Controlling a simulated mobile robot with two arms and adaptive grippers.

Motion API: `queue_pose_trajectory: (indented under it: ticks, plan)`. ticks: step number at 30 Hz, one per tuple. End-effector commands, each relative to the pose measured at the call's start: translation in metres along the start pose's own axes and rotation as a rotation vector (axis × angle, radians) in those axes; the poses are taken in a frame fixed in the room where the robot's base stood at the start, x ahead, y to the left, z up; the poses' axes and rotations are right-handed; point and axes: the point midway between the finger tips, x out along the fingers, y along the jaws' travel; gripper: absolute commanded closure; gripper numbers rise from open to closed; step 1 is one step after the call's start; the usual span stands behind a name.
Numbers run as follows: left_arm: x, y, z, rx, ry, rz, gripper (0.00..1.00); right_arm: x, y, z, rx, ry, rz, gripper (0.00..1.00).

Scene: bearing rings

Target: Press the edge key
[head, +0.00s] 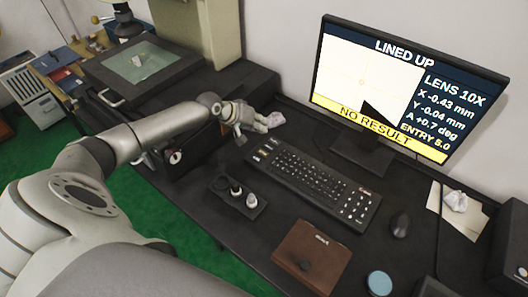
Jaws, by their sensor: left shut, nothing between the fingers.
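A black keyboard (318,178) lies on the dark desk, with several larger coloured keys at its left end; their labels are too small to read, so I cannot tell which is the edge key. My left gripper (262,125) is shut and empty, just above and behind the left end of the keyboard. It looks apart from the keys. The monitor (365,85) reads LINED UP, LENS 10X, X -0.43 mm, Y -0.04 mm, A +0.7 deg, NO RESULT and ENTRY 5.0. My right gripper is out of view.
A measuring stage with a glass plate (140,62) stands at the back left. A joystick box (238,195) sits in front of the keyboard. A brown notebook (311,256), a mouse (400,224) and a blue-topped round object (379,283) lie to the right.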

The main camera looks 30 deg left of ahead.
Motion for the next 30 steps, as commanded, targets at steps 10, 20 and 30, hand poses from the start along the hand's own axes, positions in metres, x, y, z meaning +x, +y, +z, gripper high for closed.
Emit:
queue_pose_trajectory:
  ticks: [10, 20, 30]
  plan:
    - [0.013, -0.009, 0.009, 0.0, 0.0, 0.0, 1.0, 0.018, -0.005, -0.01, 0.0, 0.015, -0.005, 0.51]
    - [0.041, -0.03, 0.03, 0.0, 0.0, 0.0, 1.0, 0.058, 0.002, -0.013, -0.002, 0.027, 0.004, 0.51]
    - [0.061, -0.044, 0.044, 0.0, 0.0, 0.001, 1.0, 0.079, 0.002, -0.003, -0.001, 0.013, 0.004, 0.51]
